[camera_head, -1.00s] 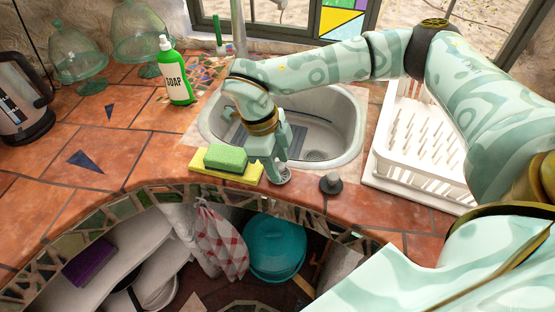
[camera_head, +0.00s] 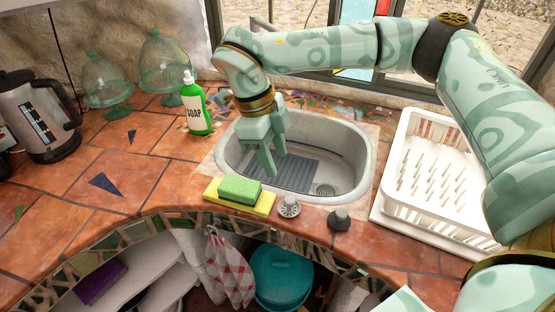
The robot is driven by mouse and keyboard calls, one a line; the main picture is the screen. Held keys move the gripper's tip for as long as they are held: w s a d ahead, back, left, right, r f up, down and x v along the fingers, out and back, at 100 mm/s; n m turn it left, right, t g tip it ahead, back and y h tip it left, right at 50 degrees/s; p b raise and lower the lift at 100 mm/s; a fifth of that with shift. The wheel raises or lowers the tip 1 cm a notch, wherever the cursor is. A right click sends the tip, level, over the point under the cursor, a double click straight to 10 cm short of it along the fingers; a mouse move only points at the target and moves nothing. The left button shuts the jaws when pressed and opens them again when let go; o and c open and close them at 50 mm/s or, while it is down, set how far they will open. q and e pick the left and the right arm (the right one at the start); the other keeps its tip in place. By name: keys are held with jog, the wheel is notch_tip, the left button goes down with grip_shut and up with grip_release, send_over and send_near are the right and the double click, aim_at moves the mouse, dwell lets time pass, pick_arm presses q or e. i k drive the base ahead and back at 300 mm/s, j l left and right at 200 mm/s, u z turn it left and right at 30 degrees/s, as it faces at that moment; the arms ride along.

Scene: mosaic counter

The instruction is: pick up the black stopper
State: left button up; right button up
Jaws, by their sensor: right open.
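The black stopper (camera_head: 339,219) stands on the tiled counter just in front of the sink, with its small knob upward. A metal drain strainer (camera_head: 289,207) sits to its left, between it and the green sponge. My right gripper (camera_head: 277,164) is open and empty, with its fingers pointing down over the sink basin. It is behind and to the left of the black stopper, apart from it. My left gripper is not in view.
A green sponge (camera_head: 240,189) rests on a yellow cloth (camera_head: 263,207) to the left. A white dish rack (camera_head: 387,214) stands to the right. A green soap bottle (camera_head: 194,110) and a kettle (camera_head: 42,120) stand farther left.

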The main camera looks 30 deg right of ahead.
aim_at(339, 220)
jog(key=z, duration=1.45)
